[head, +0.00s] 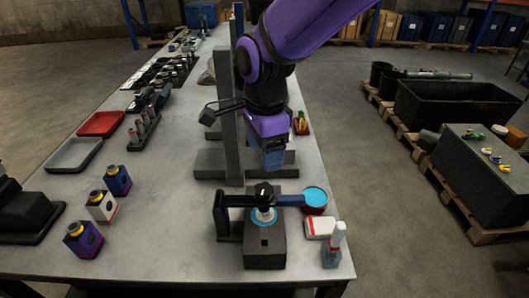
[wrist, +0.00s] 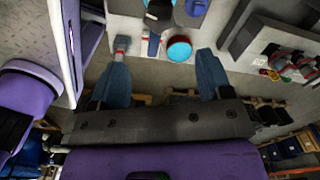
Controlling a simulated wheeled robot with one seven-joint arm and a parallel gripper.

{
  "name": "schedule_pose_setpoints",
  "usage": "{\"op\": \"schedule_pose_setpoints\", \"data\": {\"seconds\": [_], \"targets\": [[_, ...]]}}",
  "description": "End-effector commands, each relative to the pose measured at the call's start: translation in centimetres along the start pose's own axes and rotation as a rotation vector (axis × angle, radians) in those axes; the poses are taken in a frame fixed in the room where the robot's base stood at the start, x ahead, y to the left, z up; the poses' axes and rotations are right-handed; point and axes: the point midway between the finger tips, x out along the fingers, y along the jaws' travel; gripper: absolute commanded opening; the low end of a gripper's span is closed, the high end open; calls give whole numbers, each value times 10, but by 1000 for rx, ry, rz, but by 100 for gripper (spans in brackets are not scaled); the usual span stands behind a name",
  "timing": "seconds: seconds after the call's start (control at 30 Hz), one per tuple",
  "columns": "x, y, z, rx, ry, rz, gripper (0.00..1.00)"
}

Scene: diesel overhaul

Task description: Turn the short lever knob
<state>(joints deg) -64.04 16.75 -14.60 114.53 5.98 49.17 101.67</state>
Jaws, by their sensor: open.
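A black knob (head: 264,189) with a small white mark sits on top of a dark fixture (head: 265,243) at the front of the bench. A dark bar reaches left from it and a blue piece reaches right. I cannot tell for sure which part is the short lever. The black knob also shows at the top of the wrist view (wrist: 158,14). My gripper (head: 273,160) is above and behind the fixture, pointing down, apart from it. In the wrist view its two blue fingers (wrist: 163,78) are spread with nothing between them.
A round dish with light blue contents (head: 315,197) stands right of the knob. A white and red box (head: 319,228) and a white-capped bottle (head: 334,246) are beside it. A tall grey post (head: 230,120) stands just left of my arm. Several small bottles (head: 102,207) stand left.

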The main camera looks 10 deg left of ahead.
Motion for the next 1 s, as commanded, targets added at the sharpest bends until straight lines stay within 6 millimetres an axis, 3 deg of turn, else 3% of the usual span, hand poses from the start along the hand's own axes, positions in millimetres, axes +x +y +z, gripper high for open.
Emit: {"op": "schedule_pose_setpoints", "data": {"seconds": [0.27, 0.6, 0.73, 1.0], "targets": [[0, 0, 0, -54, 0, 0, 72], [2, 0, 1, -523, 4, 0, 72], [2, 0, 1, -614, 5, 1, 72], [30, 0, 2, -630, 5, 4, 72]]}}
